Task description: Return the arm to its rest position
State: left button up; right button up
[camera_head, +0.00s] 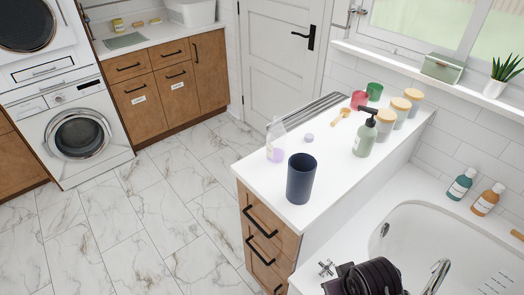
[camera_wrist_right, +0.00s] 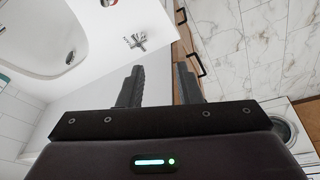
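My right gripper (camera_wrist_right: 160,70) shows in the right wrist view with its two dark fingers apart and nothing between them. Part of my right arm (camera_head: 370,278) shows at the bottom edge of the head view, over the front rim of the bathtub; its gripper cannot be made out there. My left arm and left gripper are not in view.
The white counter (camera_head: 250,177) holds a dark blue cup (camera_head: 301,178), a clear bottle (camera_head: 276,140), a pump bottle (camera_head: 365,135) and several jars. The bathtub (camera_head: 420,225) with its taps (camera_head: 437,275) lies right. The marble floor (camera_head: 130,220) at left is clear.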

notch_tip(320, 180, up, 4)
jog(key=s+d+m, duration=0.1)
jog(key=s+d, duration=0.1)
notch_tip(320, 180, down, 33)
jog(key=s+g, duration=0.1)
jog(key=s, duration=0.2)
jog(key=s+d+f+g, duration=0.1)
jog(key=s+d+f, duration=0.2)
jog(key=s+f, duration=1.2)
jog(key=s, duration=0.3)
jog(key=shift+f, duration=0.2)
jog(key=shift+s+d, duration=0.15)
